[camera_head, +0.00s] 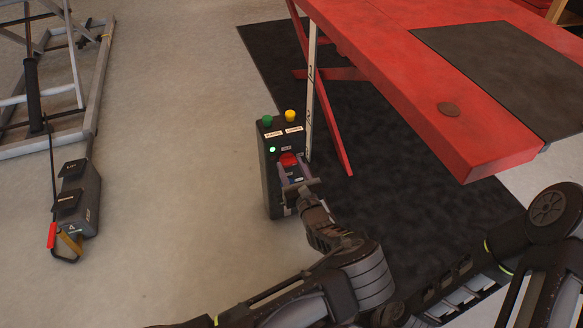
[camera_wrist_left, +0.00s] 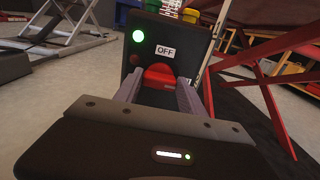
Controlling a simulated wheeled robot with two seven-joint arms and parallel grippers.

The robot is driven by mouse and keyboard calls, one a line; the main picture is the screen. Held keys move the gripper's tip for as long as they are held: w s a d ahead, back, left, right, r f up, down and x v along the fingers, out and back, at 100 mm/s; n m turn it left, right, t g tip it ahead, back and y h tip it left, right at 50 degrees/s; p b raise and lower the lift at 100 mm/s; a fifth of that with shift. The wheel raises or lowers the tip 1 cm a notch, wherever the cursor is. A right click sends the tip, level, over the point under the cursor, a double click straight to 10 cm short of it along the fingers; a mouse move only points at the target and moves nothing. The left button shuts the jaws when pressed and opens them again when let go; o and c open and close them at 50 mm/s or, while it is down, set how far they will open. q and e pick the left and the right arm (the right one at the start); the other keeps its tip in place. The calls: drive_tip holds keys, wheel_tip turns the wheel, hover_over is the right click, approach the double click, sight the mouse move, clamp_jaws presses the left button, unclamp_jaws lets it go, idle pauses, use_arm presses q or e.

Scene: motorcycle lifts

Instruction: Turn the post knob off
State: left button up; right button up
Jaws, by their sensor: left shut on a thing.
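The control post (camera_head: 268,183) is a dark upright box beside the red lift. It has a green button (camera_head: 267,120) and a yellow button (camera_head: 290,115) on top, and a lit green lamp (camera_head: 272,149) on its face. The red knob (camera_head: 288,159) sits on the face; in the left wrist view the knob (camera_wrist_left: 159,75) is below an OFF label (camera_wrist_left: 165,51). My left gripper (camera_head: 290,168) is at the post with its fingers on both sides of the knob, shut on it. The fingers hide the knob's sides. My right gripper is not in view.
The red lift table (camera_head: 440,100) stands to the right over a black mat (camera_head: 400,215). A grey lift frame (camera_head: 100,85) and a pedal box (camera_head: 84,205) with a red-tipped handle are on the left. The floor between pedal box and post is clear.

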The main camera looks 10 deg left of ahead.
use_arm(q)
drive_tip(key=shift+c, duration=0.5)
drive_tip(key=shift+n+p, duration=0.3)
drive_tip(key=shift+n, duration=0.1)
drive_tip(key=shift+a+r+n+p, duration=0.1)
drive_tip(key=shift+n+p, duration=0.65)
drive_tip(key=shift+n, duration=0.45)
drive_tip(key=n+p, duration=0.2)
drive_tip(key=n, duration=0.3)
drive_tip(key=shift+s, duration=0.1)
drive_tip(key=n+p, duration=0.1)
drive_tip(key=n, duration=0.1)
drive_tip(key=n+p, duration=0.1)
drive_tip(key=n, duration=0.2)
drive_tip(key=shift+a+f, duration=0.1)
drive_tip(key=shift+f, duration=0.1)
drive_tip(key=n+p, duration=0.1)
drive_tip(key=n, duration=0.3)
drive_tip(key=shift+f+n, duration=0.15)
drive_tip(key=shift+n, duration=0.25)
